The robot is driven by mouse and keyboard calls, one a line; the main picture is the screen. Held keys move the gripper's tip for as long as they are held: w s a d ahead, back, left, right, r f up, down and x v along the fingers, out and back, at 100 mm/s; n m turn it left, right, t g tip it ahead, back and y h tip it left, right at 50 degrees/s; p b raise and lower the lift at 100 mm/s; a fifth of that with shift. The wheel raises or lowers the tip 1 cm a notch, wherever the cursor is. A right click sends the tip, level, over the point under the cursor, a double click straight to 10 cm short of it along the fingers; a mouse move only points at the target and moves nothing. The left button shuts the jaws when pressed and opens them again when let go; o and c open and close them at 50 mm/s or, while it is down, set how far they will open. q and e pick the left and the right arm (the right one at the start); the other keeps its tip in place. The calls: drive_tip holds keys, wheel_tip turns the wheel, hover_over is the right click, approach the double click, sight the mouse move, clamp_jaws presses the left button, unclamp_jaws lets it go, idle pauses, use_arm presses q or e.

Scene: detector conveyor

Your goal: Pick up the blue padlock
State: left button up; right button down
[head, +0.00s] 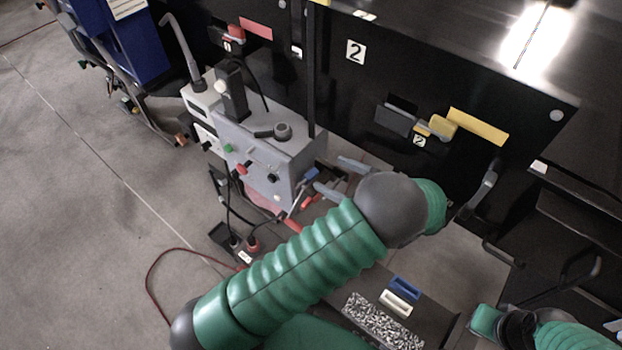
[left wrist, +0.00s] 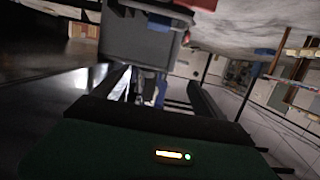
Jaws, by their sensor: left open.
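A small blue item (head: 311,174), which looks like the blue padlock, hangs at the lower right corner of the grey machine box, beside red items. In the left wrist view a blue shape (left wrist: 161,91) shows between the fingers, beyond them, below the grey box; its details are dark and blurred. My left gripper (head: 327,173) is open, its two grey fingers pointing left toward the blue item. The blue item appears just past the fingertips; I cannot tell the exact gap. My right arm shows at the lower right, with its gripper out of view.
The grey machine box (head: 272,165) with knobs and buttons stands beside the black conveyor frame (head: 345,85). Below it are a black socket strip (head: 225,238) and a red cable (head: 150,275). A dark tray with blue and white blocks lies below my left arm.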

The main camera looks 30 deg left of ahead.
use_arm(q)
drive_tip(key=b, duration=0.5)
approach(308, 176)
drive_tip(key=x, duration=0.7)
drive_tip(key=shift+w+a+f, duration=0.1)
drive_tip(key=shift+a+f, duration=0.05)
drive_tip(key=shift+a, duration=0.15)
drive_tip(key=shift+a+f, duration=0.1)
drive_tip(key=shift+a, duration=0.25)
drive_tip(key=c, duration=1.2)
drive_tip(key=shift+c, duration=0.2)
